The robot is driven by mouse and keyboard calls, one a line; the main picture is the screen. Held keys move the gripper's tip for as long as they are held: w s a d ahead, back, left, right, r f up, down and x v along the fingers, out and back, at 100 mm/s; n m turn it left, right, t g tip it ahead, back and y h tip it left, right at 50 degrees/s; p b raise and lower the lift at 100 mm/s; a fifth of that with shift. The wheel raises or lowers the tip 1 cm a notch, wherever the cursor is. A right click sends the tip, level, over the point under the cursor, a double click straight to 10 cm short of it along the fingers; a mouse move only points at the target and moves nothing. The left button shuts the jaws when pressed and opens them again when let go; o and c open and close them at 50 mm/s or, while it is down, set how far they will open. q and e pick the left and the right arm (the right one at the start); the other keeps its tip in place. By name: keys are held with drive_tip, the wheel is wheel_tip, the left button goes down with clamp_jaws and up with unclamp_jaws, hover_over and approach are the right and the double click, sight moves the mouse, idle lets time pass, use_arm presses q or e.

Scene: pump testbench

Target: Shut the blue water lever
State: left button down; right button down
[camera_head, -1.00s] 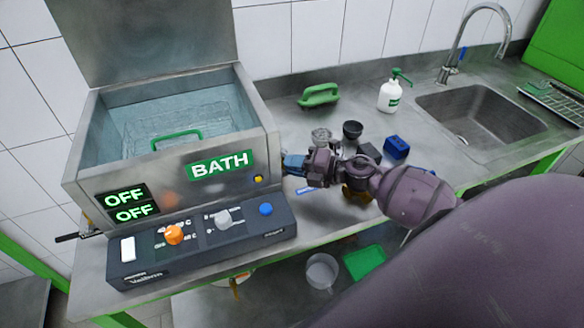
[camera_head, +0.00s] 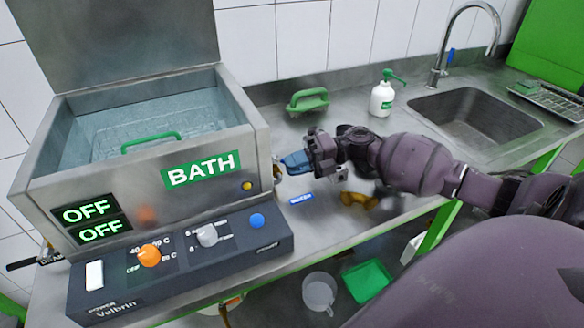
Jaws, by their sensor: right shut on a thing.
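The blue water lever (camera_head: 296,162) sticks out from the right side of the metal bath (camera_head: 250,130), near a brass-coloured fitting (camera_head: 277,172). My right gripper (camera_head: 311,157) is at the lever's outer end and is shut on it. The fingers hide that end of the lever. The lever points to the right, away from the bath wall. A small blue label (camera_head: 300,198) lies on the counter below it. My left gripper is not in view.
A yellow-brown object (camera_head: 358,200) lies on the counter under my right forearm. A green-handled tool (camera_head: 308,100), a soap bottle (camera_head: 382,95) and a sink (camera_head: 475,120) are behind. The control panel (camera_head: 185,260) stands in front of the bath. A green tray (camera_head: 368,280) is below.

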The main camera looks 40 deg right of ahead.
idle(0.3)
drive_tip(key=c, duration=1.4)
unclamp_jaws()
drive_tip(key=v, duration=1.1)
